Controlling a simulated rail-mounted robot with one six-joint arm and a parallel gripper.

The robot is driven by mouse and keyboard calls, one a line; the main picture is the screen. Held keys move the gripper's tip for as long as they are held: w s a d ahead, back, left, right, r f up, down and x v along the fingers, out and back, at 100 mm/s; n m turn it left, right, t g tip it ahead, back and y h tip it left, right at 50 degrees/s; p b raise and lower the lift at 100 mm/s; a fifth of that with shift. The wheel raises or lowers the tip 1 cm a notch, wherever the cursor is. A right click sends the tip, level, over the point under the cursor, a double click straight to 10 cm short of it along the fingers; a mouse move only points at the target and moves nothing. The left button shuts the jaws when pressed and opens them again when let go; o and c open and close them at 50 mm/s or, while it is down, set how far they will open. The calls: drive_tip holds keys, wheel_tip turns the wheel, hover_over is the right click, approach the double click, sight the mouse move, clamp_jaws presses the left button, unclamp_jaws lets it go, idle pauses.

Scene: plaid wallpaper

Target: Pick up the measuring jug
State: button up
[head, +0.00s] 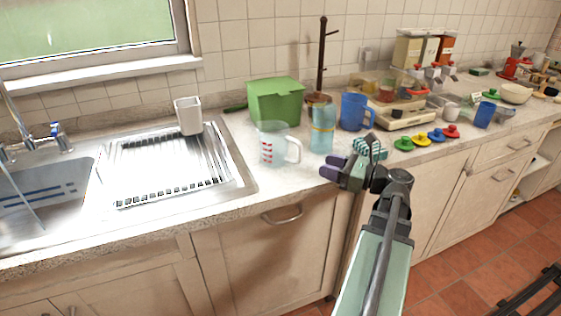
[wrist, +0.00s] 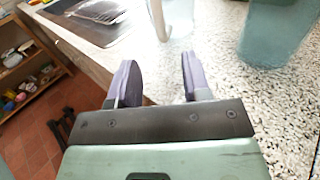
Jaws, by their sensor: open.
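The measuring jug (head: 272,146) is clear, with red markings and a handle on its right side. It stands upright on the counter, right of the sink. In the wrist view the jug (wrist: 180,17) is partly cut off at the top, straight ahead of the fingers, handle towards me. My gripper (head: 333,168) is open and empty, right of the jug and apart from it, over the counter's front part. In the wrist view its two purple fingers (wrist: 158,65) are spread with bare counter between them.
A tall blue glass (head: 322,130) stands just right of the jug; it is at the top right in the wrist view (wrist: 280,30). A green bin (head: 276,102) is behind the jug, and a blue pitcher (head: 353,111) is further right. The counter in front of the jug is clear.

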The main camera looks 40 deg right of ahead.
sight(293, 160)
drive_tip(key=x, duration=1.1)
drive_tip(key=shift+r, duration=0.2)
drive_tip(key=shift+s, duration=0.1)
clamp_jaws()
